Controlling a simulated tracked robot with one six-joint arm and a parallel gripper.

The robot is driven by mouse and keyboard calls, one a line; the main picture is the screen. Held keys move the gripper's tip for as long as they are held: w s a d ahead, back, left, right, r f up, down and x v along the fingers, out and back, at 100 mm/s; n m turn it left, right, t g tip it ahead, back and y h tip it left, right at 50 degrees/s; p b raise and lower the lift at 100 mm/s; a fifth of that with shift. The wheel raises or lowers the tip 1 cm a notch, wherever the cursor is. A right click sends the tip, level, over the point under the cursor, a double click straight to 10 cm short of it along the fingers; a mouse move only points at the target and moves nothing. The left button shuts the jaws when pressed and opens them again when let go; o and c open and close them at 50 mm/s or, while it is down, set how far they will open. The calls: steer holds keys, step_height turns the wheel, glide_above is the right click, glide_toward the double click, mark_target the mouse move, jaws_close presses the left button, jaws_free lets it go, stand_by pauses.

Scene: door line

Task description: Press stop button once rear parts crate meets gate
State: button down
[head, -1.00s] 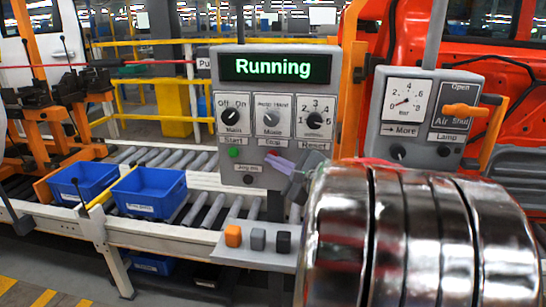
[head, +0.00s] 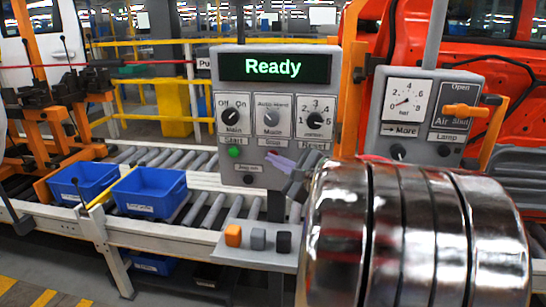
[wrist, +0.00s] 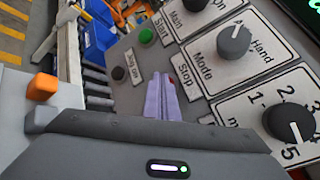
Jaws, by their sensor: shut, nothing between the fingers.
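Two blue crates stand on the roller conveyor in the head view: a left crate (head: 84,183) and a right crate (head: 150,192). A slanted yellow bar (head: 98,201) lies between them, close to both. Their labels are too small to read. The grey control panel's display (head: 274,67) reads "Ready". My gripper (head: 272,155) is shut and empty, its purple fingers at the panel below the "Stop" label. In the wrist view, the fingertips (wrist: 162,76) are at a small red button (wrist: 172,81), which they largely hide. I cannot tell whether they touch it.
The green start button (head: 234,152) and the black jog button (head: 248,179) are close left of my gripper. Knobs sit above it. A shelf with orange (head: 233,235), grey and black blocks is below. A gauge panel (head: 423,112) stands to the right.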

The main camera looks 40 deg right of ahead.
steer(key=shift+s+a, duration=0.6)
steer(key=shift+a, duration=0.2)
steer(key=s+a, duration=0.1)
steer(key=a, duration=0.1)
steer(key=s+a, duration=0.2)
stand_by(0.8)
stand_by(0.7)
